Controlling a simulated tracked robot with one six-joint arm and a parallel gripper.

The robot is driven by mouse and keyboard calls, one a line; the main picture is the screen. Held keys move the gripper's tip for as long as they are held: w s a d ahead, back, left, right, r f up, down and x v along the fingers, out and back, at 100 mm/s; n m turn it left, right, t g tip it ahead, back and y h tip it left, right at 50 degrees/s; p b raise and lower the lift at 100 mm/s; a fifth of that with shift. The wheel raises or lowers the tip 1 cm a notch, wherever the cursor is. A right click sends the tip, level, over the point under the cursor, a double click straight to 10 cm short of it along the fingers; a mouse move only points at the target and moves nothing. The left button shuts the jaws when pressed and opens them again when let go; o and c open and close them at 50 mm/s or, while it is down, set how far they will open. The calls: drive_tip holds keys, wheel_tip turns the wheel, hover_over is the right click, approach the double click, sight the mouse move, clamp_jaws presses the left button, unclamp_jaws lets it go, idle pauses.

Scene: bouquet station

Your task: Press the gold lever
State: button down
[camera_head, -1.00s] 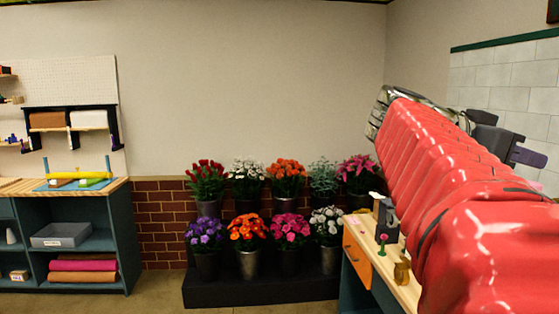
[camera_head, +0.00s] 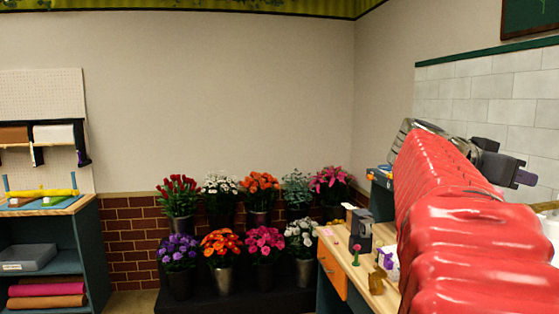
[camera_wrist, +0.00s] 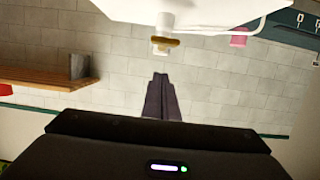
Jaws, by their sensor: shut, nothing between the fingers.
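A small gold bar (camera_wrist: 165,42), which looks like the gold lever, sits at the end of a short white stem under a white body (camera_wrist: 190,12) in the wrist view. My gripper (camera_wrist: 161,78) is shut and empty. Its dark fingertips point toward the gold bar, with a gap showing between them in the picture; the depth is unclear. In the head view my gripper's purple fingers (camera_head: 526,178) show at the right, beyond my red arm. I cannot pick out the lever there.
A wooden shelf (camera_wrist: 45,80) is at the left of the wrist view, before a tiled wall. In the head view a bench (camera_head: 375,270) holds small items, including a gold piece (camera_head: 376,284). A stand of potted flowers (camera_head: 225,300) is at centre.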

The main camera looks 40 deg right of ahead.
drive_tip(key=shift+f, duration=2)
